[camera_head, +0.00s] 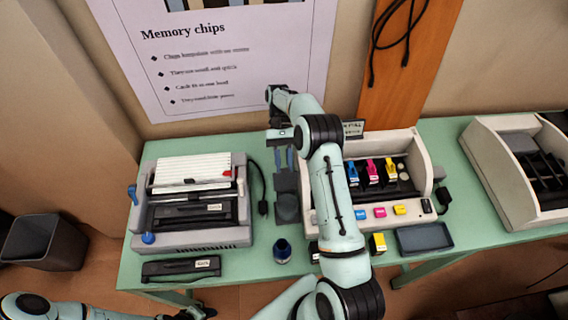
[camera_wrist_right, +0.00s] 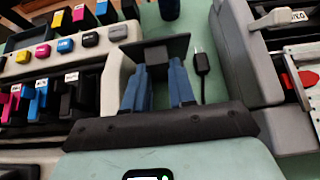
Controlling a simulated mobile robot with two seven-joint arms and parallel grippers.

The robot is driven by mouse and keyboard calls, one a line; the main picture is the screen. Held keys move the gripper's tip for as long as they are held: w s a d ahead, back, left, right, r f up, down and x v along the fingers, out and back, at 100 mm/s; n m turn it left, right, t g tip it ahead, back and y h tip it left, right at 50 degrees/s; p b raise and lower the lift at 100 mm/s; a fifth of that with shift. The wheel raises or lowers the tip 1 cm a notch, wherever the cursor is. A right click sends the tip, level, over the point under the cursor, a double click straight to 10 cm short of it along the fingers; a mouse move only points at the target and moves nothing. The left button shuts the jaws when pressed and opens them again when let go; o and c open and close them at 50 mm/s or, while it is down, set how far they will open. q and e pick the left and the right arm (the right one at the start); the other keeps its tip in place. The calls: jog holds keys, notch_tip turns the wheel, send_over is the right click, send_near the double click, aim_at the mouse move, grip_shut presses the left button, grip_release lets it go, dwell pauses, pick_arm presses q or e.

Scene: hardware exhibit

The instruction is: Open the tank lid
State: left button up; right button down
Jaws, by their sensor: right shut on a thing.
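The printer (camera_head: 424,168) is a pale open housing with blue, magenta and yellow cartridges in a row; one bay beside them looks dark. My right gripper (camera_head: 286,170) is at its left side. Its blue fingers (camera_wrist_right: 160,85) are shut on a dark flat plate, which looks like the tank lid (camera_head: 287,207). The plate also shows across the fingertips in the right wrist view (camera_wrist_right: 155,49). It stands out beside the printer's left wall; its hinge is hidden. My left gripper (camera_head: 196,312) shows only partly at the bottom edge, apparently empty; its jaws are unclear.
A grey-blue machine with white rods (camera_head: 192,226) stands left on the green table. A dark blue bottle (camera_head: 282,252), a yellow-topped box (camera_head: 378,242) and a dark tray (camera_head: 425,238) are along the front. A black cable (camera_head: 262,205) lies left of my gripper. Another pale housing (camera_head: 490,150) is right.

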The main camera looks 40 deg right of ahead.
jog(key=shift+s+f, duration=0.1)
jog(key=shift+f, duration=0.25)
jog(key=c, duration=0.9)
grip_release()
jog(key=shift+r, duration=0.15)
jog(key=shift+r, duration=0.1)
